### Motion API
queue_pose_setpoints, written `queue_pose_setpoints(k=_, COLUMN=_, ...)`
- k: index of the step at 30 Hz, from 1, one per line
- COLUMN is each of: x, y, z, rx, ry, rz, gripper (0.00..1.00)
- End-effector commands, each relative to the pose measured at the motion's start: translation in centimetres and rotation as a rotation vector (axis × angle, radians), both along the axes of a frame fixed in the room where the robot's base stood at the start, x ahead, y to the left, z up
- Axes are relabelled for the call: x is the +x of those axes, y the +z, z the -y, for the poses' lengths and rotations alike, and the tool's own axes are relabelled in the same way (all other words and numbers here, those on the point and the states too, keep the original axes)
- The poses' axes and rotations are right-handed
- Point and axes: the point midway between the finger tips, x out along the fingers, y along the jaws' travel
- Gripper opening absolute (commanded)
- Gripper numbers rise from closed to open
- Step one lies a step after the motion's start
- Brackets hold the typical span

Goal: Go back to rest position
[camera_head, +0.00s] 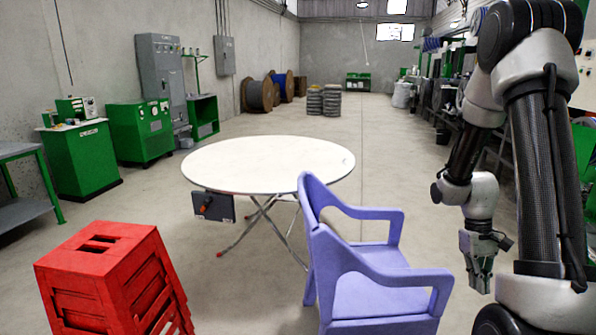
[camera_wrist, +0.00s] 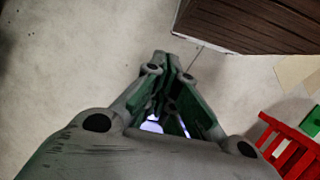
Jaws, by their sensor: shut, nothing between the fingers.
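My gripper (camera_head: 479,284) hangs at the right of the head view, pointing down, to the right of the purple chair. Its fingers are together and hold nothing. In the wrist view the gripper (camera_wrist: 163,58) has its fingertips meeting above bare grey floor. My arm is bent, with its elbow high at the upper right of the head view. No blue cable shows clearly near the gripper.
A purple armchair (camera_head: 372,268) stands left of my gripper, before a round white table (camera_head: 268,160). Red stacked stools (camera_head: 98,252) are at the lower left. Green cabinets (camera_head: 80,158) line the left wall. Floor is open beyond the table.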

Motion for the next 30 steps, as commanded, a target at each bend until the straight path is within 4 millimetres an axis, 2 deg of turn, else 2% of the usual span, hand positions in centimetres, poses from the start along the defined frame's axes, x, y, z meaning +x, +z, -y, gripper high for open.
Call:
queue_pose_setpoints(k=1, x=-0.9, y=3.0, z=-1.2, rx=-0.008, ry=-0.031, rz=0.016, gripper=0.00)
queue_pose_setpoints(k=3, x=-2.4, y=6.4, z=-2.8, rx=-0.011, ry=-0.075, rz=0.032, gripper=0.00)
queue_pose_setpoints(k=6, x=-4.7, y=10.6, z=-5.1, rx=-0.007, ry=-0.120, rz=0.067, gripper=0.00)
queue_pose_setpoints(k=12, x=-8.9, y=16.9, z=-9.3, rx=0.023, ry=-0.138, rz=0.197, gripper=0.00)
queue_pose_setpoints(k=18, x=-11.4, y=21.4, z=-12.1, rx=0.047, ry=-0.090, rz=0.423, gripper=0.00)
queue_pose_setpoints(k=24, x=-12.2, y=25.5, z=-13.3, rx=0.053, ry=-0.023, rz=0.629, gripper=0.00)
queue_pose_setpoints(k=30, x=-12.4, y=27.2, z=-14.0, rx=0.063, ry=0.013, rz=0.708, gripper=0.00)
